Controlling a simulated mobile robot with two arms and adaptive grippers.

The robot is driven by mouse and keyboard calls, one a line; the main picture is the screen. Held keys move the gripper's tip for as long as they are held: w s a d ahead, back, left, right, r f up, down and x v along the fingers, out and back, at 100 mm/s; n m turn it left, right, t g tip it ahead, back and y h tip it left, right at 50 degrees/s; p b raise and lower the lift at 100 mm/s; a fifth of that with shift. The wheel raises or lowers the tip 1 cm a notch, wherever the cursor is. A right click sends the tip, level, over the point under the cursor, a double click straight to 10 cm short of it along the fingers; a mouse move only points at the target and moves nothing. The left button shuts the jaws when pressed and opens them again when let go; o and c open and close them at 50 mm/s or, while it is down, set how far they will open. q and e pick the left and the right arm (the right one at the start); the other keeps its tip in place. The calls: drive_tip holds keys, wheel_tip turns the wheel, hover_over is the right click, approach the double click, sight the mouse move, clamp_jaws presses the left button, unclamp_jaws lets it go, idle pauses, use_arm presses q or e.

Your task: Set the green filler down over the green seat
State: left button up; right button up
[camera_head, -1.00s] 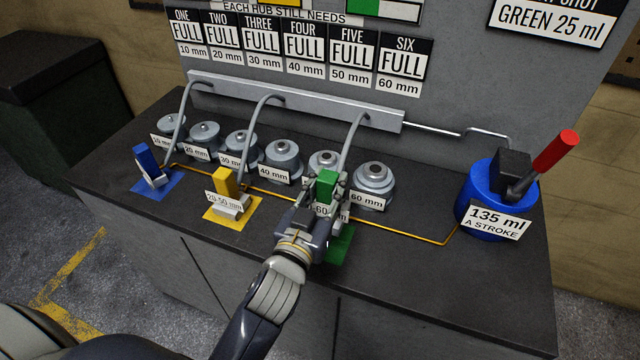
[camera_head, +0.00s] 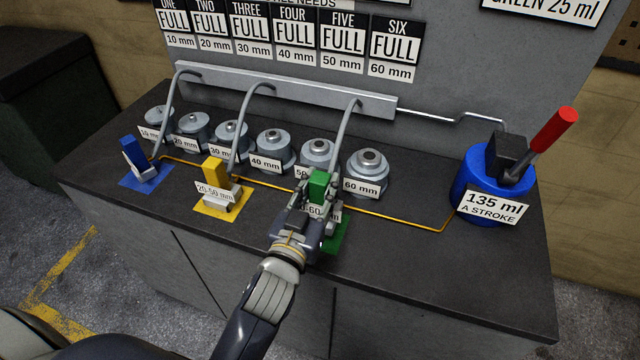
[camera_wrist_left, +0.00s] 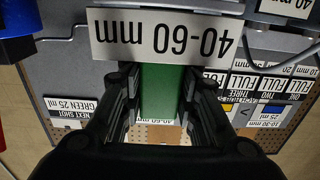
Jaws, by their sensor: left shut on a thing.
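The green filler (camera_head: 319,184) is an upright green block with a hose above it and a 40-60 mm label. It also shows between the fingers in the left wrist view (camera_wrist_left: 160,92). My left gripper (camera_head: 312,200) is shut on it. The green seat (camera_head: 338,236) is a green pad on the bench, partly hidden behind the gripper. The filler is at the seat in the head view; whether it touches the seat is hidden by the gripper. My right gripper is not in view.
The yellow filler (camera_head: 215,172) and blue filler (camera_head: 136,153) stand on their pads to the left. Several grey hubs, including the 60 mm one (camera_head: 367,178), stand behind. A blue pump (camera_head: 484,181) with a red-handled lever stands at the right. The bench front right is clear.

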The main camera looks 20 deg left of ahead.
sight(317, 209)
use_arm(q)
drive_tip(key=shift+f, duration=0.25)
drive_tip(key=shift+f+b, duration=1.2)
drive_tip(key=shift+f, duration=0.4)
idle(0.6)
drive_tip(key=o, duration=1.3)
drive_tip(key=shift+c, duration=0.2)
drive_tip(key=shift+f, duration=0.3)
drive_tip(key=s, duration=1.2)
drive_tip(key=shift+a+r, duration=0.15)
drive_tip(key=shift+r, duration=0.05)
drive_tip(key=shift+s, duration=0.1)
